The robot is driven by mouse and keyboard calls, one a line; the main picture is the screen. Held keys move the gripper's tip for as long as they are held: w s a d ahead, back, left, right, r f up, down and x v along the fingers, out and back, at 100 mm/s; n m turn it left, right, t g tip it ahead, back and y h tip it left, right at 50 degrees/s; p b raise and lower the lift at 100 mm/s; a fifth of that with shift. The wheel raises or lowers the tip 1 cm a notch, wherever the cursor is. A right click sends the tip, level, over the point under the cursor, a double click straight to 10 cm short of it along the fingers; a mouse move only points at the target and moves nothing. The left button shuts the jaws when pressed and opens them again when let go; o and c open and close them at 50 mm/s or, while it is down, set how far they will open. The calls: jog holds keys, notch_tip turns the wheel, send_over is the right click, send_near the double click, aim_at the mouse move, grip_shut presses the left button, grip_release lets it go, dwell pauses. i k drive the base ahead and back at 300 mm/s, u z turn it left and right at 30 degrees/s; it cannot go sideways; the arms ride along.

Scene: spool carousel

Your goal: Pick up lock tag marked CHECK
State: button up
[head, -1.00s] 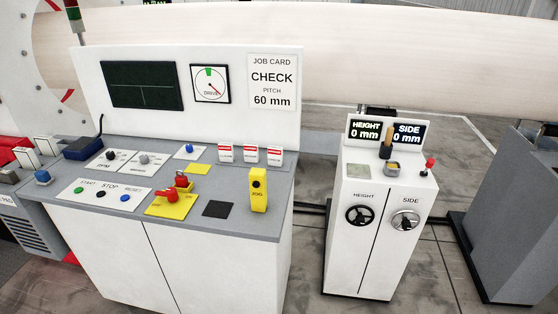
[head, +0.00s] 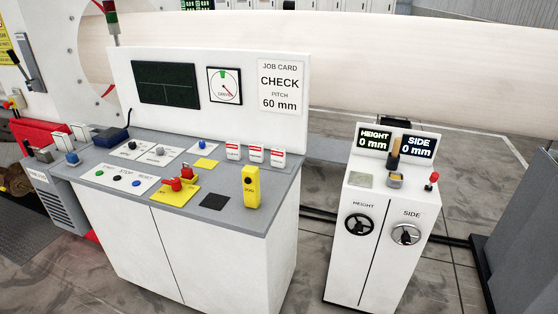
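Three small white tags with red top bands stand in a row at the back right of the grey console top: a left tag (head: 232,152), a middle tag (head: 256,154) and a right tag (head: 277,158). Their print is too small to read, so I cannot tell whether one is marked CHECK. The word CHECK is legible on the white job card (head: 280,87) on the back panel, above "PITCH 60 mm". My gripper is not in view.
The console top (head: 140,195) carries a yellow plate (head: 173,197) with red parts, a yellow JOG box (head: 251,188), a black square (head: 214,202) and button panels. A white HEIGHT/SIDE pedestal (head: 386,240) stands to the right, with floor between.

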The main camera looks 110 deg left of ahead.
aim_at(278, 155)
jog(key=u, duration=0.6)
jog(key=k, duration=0.15)
jog(key=u, duration=2.95)
jog(key=i, duration=0.3)
jog(key=z, duration=0.2)
